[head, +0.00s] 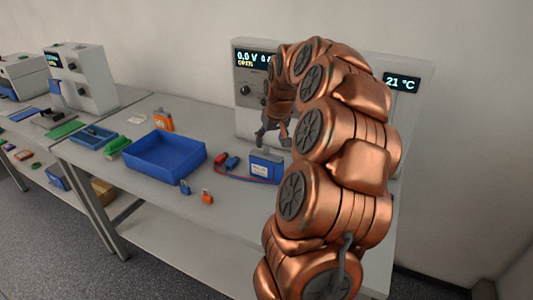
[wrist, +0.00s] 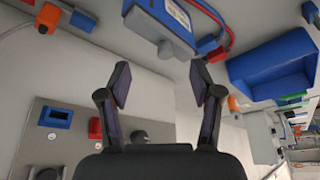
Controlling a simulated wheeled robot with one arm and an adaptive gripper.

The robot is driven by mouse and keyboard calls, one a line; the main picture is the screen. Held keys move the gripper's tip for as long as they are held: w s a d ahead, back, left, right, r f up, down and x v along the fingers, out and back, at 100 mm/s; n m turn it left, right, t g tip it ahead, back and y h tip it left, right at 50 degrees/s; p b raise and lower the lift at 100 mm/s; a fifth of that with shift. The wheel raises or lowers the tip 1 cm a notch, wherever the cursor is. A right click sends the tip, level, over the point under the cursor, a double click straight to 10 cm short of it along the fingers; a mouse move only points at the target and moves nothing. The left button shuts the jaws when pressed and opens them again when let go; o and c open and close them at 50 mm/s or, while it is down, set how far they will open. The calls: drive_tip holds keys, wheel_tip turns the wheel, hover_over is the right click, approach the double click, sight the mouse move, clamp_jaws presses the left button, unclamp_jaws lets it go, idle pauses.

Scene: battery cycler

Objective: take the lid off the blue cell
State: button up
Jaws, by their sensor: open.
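The blue cell (head: 262,170) stands upright on the bench in front of the cycler, with a white label on its front. A grey lid (head: 266,154) sits on its top. In the wrist view the blue cell (wrist: 168,22) is at the top edge, partly cut off, with a small grey part (wrist: 165,49) sticking out toward my gripper. My gripper (head: 273,137) is open and empty, just above the cell in the head view. In the wrist view the open fingers (wrist: 160,76) have a clear gap between them, and the cell lies beyond their tips, apart from them.
The cycler (head: 250,112) reads 0.0 V and OPEN, close behind my gripper. Red and blue clips (head: 226,161) with a cable lie left of the cell. A blue tray (head: 165,166), an orange cell (head: 164,121) and two small padlocks stand farther left. My arm hides the bench's right side.

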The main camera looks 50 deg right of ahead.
sight(267, 148)
drive_tip(key=shift+p+x, duration=0.45)
drive_tip(key=shift+x, duration=0.3)
drive_tip(key=shift+w+p+x, duration=0.1)
drive_tip(key=shift+p+x, duration=0.3)
drive_tip(key=shift+x, duration=0.65)
drive_tip(key=shift+w+p+x, duration=0.15)
drive_tip(key=shift+p+x, duration=0.25)
drive_tip(key=shift+x, duration=0.65)
drive_tip(key=shift+a, duration=0.15)
drive_tip(key=c, duration=0.7)
